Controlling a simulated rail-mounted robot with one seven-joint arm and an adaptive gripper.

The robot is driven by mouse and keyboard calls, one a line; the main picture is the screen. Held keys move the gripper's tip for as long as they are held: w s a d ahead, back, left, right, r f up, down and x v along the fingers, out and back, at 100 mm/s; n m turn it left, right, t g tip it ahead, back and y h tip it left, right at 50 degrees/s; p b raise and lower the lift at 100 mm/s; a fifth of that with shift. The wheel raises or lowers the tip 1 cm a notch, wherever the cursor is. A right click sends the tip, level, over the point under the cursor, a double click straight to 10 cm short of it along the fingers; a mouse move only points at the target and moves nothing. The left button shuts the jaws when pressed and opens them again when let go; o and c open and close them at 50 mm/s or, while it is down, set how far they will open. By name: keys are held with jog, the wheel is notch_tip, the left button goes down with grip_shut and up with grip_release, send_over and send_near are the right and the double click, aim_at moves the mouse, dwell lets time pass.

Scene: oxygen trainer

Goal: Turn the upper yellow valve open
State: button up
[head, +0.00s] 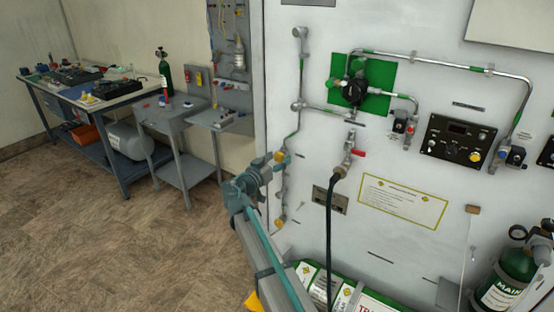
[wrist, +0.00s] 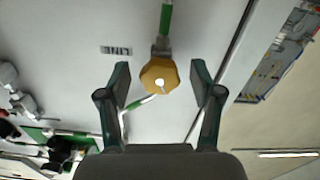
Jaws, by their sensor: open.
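The upper yellow valve (head: 280,157) is a small knob on the vertical pipe near the left edge of the white panel. In the wrist view it is a rounded yellow knob (wrist: 154,72) with a pale centre. My gripper (head: 267,167) is right by this valve in the head view and partly covers the pipe. In the wrist view my gripper (wrist: 160,78) is open, with one finger on each side of the knob and a gap on both sides. A lower yellow valve (head: 279,222) shows on the same pipe, beside my arm.
A hose with a red-handled valve (head: 357,153) hangs right of my gripper. A green plate with a black regulator (head: 353,91) is above right. Green cylinders (head: 507,282) stand at lower right. The floor (head: 130,235) on the left is clear.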

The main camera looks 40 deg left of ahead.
jog(key=c, duration=1.1)
jog(key=shift+c, duration=0.2)
